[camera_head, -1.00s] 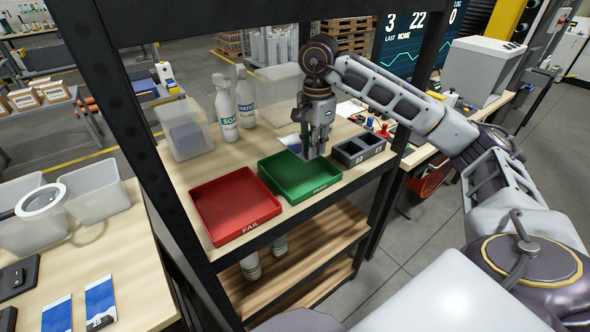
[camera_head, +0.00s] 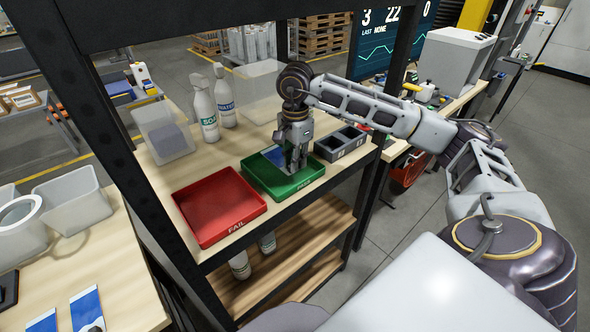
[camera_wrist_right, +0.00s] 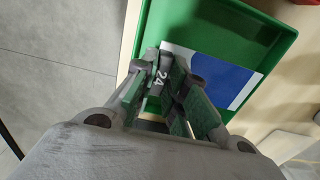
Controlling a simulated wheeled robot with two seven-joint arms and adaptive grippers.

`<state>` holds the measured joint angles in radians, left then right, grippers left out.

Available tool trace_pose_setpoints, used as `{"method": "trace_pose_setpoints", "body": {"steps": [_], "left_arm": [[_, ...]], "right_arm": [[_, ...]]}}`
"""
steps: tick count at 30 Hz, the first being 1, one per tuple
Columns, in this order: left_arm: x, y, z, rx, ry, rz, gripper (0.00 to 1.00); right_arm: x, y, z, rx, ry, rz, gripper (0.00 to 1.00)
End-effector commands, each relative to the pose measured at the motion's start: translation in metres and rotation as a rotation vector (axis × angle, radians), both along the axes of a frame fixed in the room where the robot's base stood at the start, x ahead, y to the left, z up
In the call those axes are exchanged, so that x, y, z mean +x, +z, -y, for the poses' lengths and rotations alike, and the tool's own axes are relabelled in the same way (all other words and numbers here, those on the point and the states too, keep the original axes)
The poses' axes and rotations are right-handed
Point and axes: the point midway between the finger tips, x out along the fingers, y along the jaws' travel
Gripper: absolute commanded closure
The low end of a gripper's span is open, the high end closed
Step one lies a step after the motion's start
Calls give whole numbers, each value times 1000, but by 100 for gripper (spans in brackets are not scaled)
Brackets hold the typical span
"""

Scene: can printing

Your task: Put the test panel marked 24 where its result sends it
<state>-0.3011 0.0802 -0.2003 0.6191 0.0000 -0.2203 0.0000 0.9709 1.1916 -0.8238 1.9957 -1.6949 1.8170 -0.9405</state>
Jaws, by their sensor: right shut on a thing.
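The test panel marked 24 (camera_wrist_right: 220,73) is blue and white; its number shows between the fingers in the right wrist view. In the head view its blue part (camera_head: 275,154) lies over the back of the green PASS tray (camera_head: 256,180), whose wall also shows in the right wrist view (camera_wrist_right: 226,22). My right gripper (camera_head: 294,168) is shut on the panel's numbered end and reaches down inside the tray. I cannot tell whether the panel touches the tray floor. The red FAIL tray (camera_head: 219,206) stands to the left and looks empty. My left gripper is out of view.
A dark divided box (camera_head: 341,143) stands right of the green tray. Spray bottles (camera_head: 204,108) and a clear bin (camera_head: 165,134) stand behind. Black shelf posts frame the shelf. More blue-and-white panels (camera_head: 87,307) lie on the left table.

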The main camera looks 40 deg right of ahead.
Motion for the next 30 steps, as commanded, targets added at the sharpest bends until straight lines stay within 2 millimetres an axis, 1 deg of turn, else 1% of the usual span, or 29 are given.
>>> {"method": "trace_pose_setpoints", "body": {"steps": [11,14,22,25,30], "left_arm": [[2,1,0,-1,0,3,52],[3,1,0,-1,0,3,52],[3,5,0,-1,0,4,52],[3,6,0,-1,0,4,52],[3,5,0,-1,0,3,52]], "right_arm": [[0,-3,0,0,1,-1,100],[-1,-8,0,0,1,-3,100],[-1,-35,0,0,1,-3,100],[0,-39,0,1,1,-1,100],[0,-40,0,0,1,0,100]]}}
